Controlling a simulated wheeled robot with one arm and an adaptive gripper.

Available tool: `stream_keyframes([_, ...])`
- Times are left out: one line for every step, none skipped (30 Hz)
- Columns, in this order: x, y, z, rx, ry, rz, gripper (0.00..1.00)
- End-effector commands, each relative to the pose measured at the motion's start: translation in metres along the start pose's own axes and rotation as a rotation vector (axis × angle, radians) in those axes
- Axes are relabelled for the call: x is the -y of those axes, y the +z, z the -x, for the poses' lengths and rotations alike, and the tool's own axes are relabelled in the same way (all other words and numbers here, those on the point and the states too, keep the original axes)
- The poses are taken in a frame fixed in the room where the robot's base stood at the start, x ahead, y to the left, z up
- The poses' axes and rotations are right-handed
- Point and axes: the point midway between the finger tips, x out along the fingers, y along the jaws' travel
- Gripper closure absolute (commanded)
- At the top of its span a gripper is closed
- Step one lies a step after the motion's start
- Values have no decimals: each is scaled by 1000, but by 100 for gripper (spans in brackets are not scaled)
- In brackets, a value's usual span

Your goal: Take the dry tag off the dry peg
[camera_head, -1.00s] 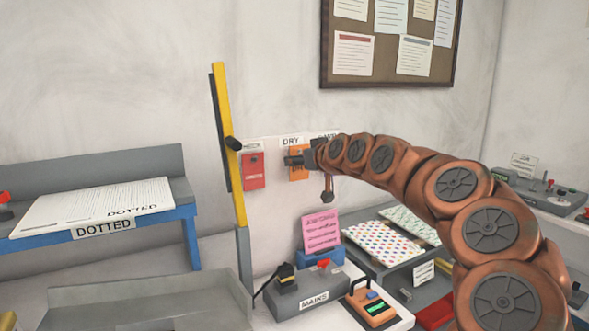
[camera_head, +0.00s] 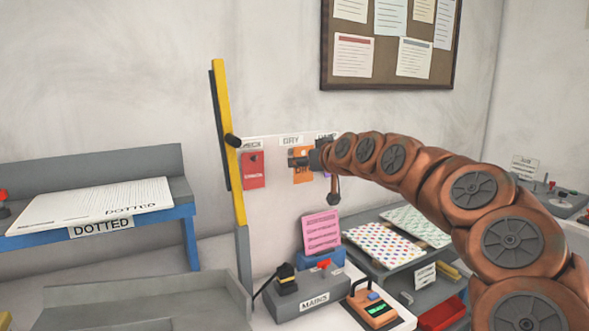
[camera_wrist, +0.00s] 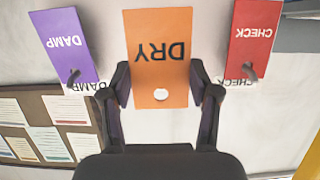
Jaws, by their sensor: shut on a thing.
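The orange dry tag (camera_wrist: 159,55) is held between the two fingertips of my gripper (camera_wrist: 162,88). In the wrist view its lettering is upside down and its round hole shows pale and clear, with no peg through it. In the head view the dry tag (camera_head: 303,175) shows beneath my gripper (camera_head: 297,160), in front of the white board below the DRY label (camera_head: 291,141). The dry peg itself is hidden in both views.
The red check tag (camera_wrist: 249,45) and purple damp tag (camera_wrist: 66,45) hang on pegs either side. A yellow upright post (camera_head: 229,145) stands left of the board. Below are a grey MAINS box (camera_head: 312,299) and a pink card (camera_head: 322,233).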

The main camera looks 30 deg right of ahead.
Motion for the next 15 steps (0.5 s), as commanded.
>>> stream_keyframes([0,2,2,-1,1,0,64])
stream_keyframes([0,2,3,-1,1,0,64])
stream_keyframes([0,2,5,-2,1,0,64])
stream_keyframes([0,2,6,-2,1,0,64])
stream_keyframes([0,2,7,-2,1,0,64])
stream_keyframes([0,3,9,-2,1,0,64])
stream_keyframes([0,3,10,-3,1,0,64])
stream_keyframes([-1,3,12,-3,1,-1,64])
stream_keyframes([-1,4,13,-3,1,-1,64])
stream_keyframes([-1,4,14,-3,1,-1,64])
stream_keyframes([-1,4,16,-3,1,-1,64])
stream_keyframes([0,5,17,-2,1,-1,64])
stream_keyframes([0,5,18,-2,1,-1,64])
stream_keyframes([0,6,20,-2,1,-1,64])
stream_keyframes([0,6,21,-1,1,-1,64])
